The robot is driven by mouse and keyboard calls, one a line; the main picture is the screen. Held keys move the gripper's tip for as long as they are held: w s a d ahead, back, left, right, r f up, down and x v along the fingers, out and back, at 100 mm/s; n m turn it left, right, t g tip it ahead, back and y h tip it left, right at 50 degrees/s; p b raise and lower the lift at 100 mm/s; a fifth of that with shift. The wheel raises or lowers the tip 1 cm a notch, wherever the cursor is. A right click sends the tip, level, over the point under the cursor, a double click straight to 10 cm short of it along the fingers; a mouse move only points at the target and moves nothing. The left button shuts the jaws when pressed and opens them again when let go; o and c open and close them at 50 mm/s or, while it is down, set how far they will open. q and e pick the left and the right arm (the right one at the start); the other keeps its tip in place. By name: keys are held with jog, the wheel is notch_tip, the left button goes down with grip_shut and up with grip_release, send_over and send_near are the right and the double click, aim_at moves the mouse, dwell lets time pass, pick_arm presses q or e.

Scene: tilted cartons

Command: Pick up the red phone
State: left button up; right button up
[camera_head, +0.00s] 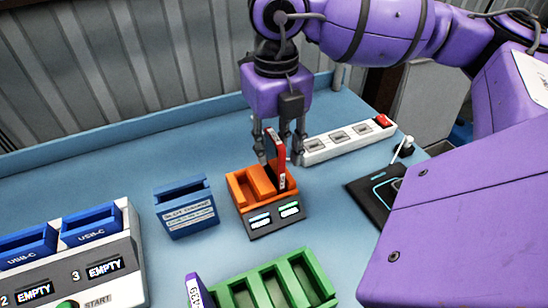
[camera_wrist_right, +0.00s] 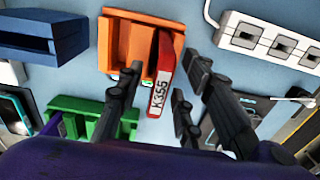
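The red phone (camera_head: 281,168) stands upright in a slot at the right side of the orange holder (camera_head: 236,190). In the right wrist view the red phone (camera_wrist_right: 164,72) shows its white label, reading K355. My right gripper (camera_head: 280,154) is over the holder with its fingers pointing down. It is open, with fingers on either side of the phone. In the right wrist view my right gripper (camera_wrist_right: 152,92) shows gaps between its fingers and the phone. The phone's lower part is hidden in the holder. My left gripper is not in view.
A blue holder (camera_head: 186,207) stands left of the orange one. A green rack (camera_head: 323,277) with a purple labelled item (camera_head: 195,290) is in front. A white power strip (camera_head: 345,142), a black pad (camera_head: 372,196) and a grey USB-C station (camera_head: 125,285) also lie on the blue table.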

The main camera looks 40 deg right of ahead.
aim_at(274, 158)
notch_tip(274, 158, down, 3)
jog(key=shift+w+f, duration=0.1)
jog(key=shift+w, duration=0.05)
jog(key=shift+c, duration=0.6)
grip_shut()
